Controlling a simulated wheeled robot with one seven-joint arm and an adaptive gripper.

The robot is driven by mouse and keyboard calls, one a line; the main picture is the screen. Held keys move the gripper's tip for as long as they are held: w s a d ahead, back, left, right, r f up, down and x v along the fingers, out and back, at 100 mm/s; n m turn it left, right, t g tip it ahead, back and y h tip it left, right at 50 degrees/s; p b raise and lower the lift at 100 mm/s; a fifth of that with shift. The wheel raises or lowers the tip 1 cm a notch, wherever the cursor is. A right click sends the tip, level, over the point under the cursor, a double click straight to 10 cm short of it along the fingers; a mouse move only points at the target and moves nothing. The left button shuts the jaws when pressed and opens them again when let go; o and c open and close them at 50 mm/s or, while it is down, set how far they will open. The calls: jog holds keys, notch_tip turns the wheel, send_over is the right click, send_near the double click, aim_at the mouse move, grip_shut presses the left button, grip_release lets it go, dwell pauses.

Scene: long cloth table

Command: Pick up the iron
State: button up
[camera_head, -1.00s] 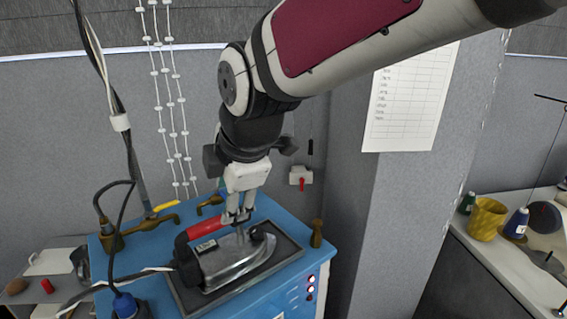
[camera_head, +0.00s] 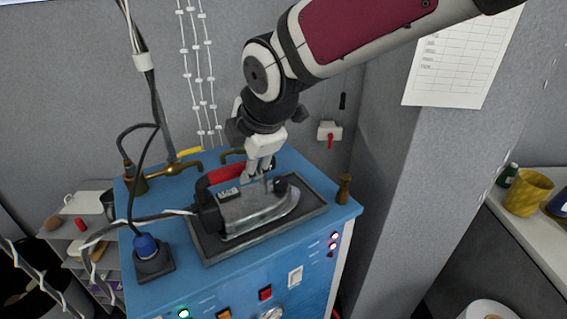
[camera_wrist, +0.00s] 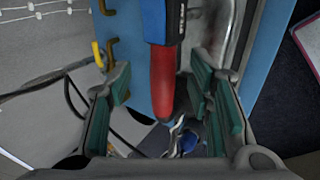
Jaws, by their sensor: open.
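The iron (camera_head: 262,212) has a grey metal body, a black rear and a red handle (camera_head: 227,174). It rests on a dark tray (camera_head: 214,251) on top of the blue machine (camera_head: 190,277). My gripper (camera_head: 258,178) is above the iron, pointing down at its handle, and hides part of it. In the wrist view my gripper (camera_wrist: 162,112) is open. The iron's red handle (camera_wrist: 163,80) lies between the two fingers, with gaps on both sides. I cannot tell how far the fingertips reach down beside it.
A blue plug (camera_head: 146,246) stands at the machine's left front. Brass pipes (camera_head: 184,167) lie behind, and a brass post (camera_head: 344,188) stands at the right. A grey pillar (camera_head: 425,165) rises close on the right.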

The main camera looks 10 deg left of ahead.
aim_at(243, 166)
jog(key=x, duration=0.5)
jog(key=shift+s+d+f+b, duration=0.1)
jog(key=shift+s+d+b, duration=0.05)
jog(key=shift+b, duration=0.25)
jog(key=shift+c, duration=0.6)
